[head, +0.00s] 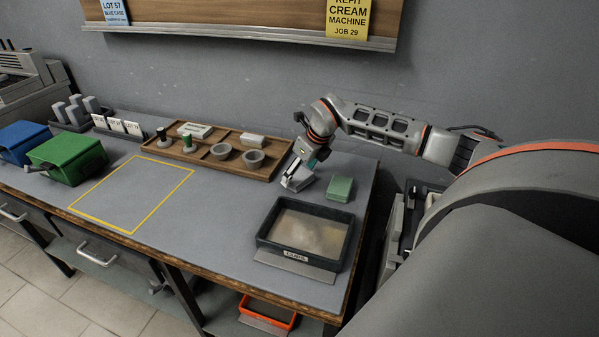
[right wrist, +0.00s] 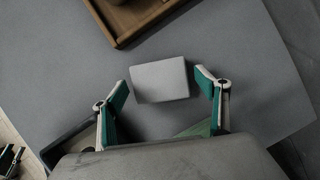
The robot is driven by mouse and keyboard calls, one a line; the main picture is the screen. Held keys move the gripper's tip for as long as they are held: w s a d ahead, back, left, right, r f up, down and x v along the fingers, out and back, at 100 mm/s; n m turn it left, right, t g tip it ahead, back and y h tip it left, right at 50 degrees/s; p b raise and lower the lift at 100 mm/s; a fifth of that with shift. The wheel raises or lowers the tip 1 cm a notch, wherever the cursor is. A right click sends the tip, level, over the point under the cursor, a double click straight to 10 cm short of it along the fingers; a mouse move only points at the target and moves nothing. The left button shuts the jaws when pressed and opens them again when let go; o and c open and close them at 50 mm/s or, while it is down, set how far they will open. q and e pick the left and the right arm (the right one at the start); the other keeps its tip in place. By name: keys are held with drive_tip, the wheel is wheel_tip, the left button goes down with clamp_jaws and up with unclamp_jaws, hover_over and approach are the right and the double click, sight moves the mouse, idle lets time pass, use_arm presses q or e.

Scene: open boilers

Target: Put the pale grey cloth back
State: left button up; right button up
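The pale grey cloth (right wrist: 160,81) shows in the right wrist view as a flat, folded-looking rectangle on the grey worktop. My right gripper (right wrist: 162,83) is open, with one teal-padded finger on each side of the cloth and a gap showing on both sides. In the head view the right gripper (head: 306,167) is low over the right part of the bench, over the cloth (head: 297,182), which it partly hides. I cannot tell its exact height above the cloth. My left gripper is not in view.
A green block (head: 340,188) lies right of the gripper. A dark tray (head: 262,237) with a label stands in front. A wooden tray (head: 228,167) with bowls lies behind to the left. A yellow-outlined area (head: 133,192) is empty.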

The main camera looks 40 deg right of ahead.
drive_tip(key=shift+r, duration=0.1)
drive_tip(key=v, duration=1.2)
idle(0.5)
